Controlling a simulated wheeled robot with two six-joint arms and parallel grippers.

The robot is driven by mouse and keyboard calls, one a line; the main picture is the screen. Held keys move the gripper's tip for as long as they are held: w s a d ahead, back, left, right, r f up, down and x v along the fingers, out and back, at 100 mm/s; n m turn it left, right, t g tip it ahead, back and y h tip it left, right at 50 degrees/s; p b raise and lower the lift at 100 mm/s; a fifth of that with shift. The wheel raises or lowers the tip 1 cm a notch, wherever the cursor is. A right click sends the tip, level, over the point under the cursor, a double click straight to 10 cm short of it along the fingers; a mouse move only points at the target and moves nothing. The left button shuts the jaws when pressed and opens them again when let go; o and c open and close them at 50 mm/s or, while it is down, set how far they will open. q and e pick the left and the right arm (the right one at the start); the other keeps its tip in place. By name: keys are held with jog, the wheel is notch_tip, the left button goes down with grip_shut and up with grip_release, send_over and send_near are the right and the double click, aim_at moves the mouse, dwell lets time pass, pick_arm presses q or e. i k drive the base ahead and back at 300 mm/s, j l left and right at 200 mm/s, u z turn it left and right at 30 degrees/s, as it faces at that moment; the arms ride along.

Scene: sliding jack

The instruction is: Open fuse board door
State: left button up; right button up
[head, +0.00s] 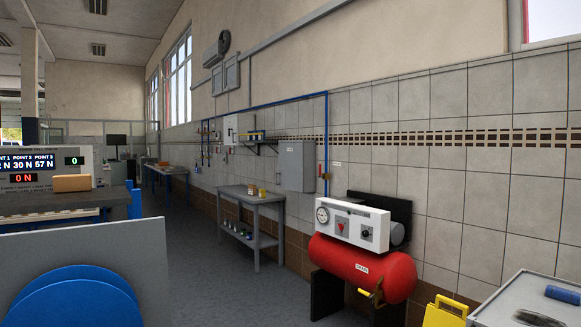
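A closed grey wall cabinet (297,166) with a small label hangs on the tiled wall, right of the picture's middle. A smaller pale box (231,129) is fixed to the same wall further back. I cannot tell for sure which of the two is the fuse board; the labels are too small to read. Neither of my grippers shows in the head view.
A grey workbench (252,199) stands below the cabinet. A red tank (362,268) with a white gauge panel (352,222) stands nearer, at right. A grey table (520,295) and yellow object (446,312) are lower right. The grey floor (195,270) is open at centre.

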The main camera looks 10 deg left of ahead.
aim_at(290, 155)
jog(key=i+l+z, duration=0.1)
jog(key=i, duration=1.05)
jog(key=i+j+u, duration=0.2)
jog(key=i, duration=0.6)
jog(key=i+l+u, duration=0.2)
jog(key=i, duration=0.65)
jog(key=i+l+u, duration=0.2)
jog(key=i, duration=0.6)
jog(key=i+j+u, duration=0.25)
jog(key=i, duration=0.8)
jog(key=i+l+u, duration=0.15)
jog(key=i+u, duration=0.15)
jog(key=i, duration=0.75)
